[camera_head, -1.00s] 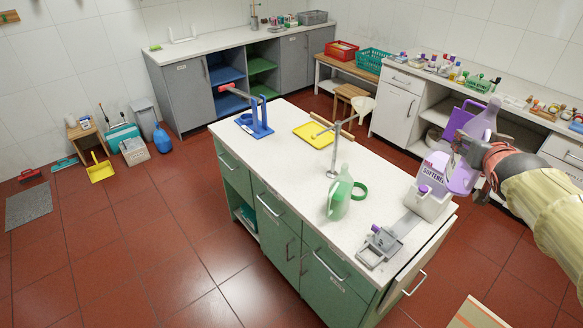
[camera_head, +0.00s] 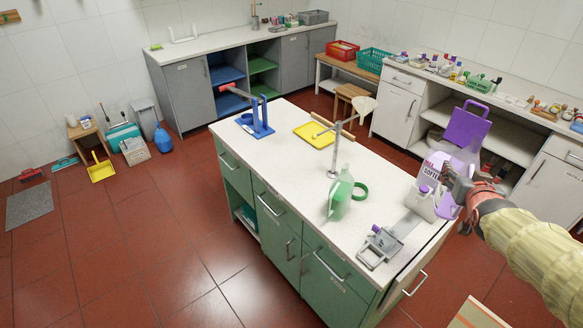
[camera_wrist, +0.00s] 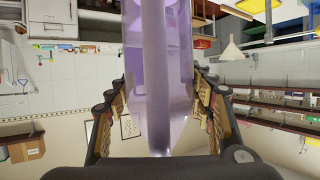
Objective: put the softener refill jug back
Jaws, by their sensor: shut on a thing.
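The lilac softener jug (camera_head: 449,206) is in my gripper (camera_head: 454,181), at the right end of the island counter. The fingers are shut on it. In the wrist view, its translucent purple body (camera_wrist: 158,60) fills the space between the fingers (camera_wrist: 160,112). I cannot tell whether the jug touches the container or the panel.
A grey metal fixture (camera_head: 379,246) lies at the counter's near right corner. A green jug (camera_head: 341,195), a green ring (camera_head: 361,190) and a metal post (camera_head: 335,152) stand further left. A yellow tray (camera_head: 314,133) and blue stand (camera_head: 257,118) are beyond. Red floor lies around the island.

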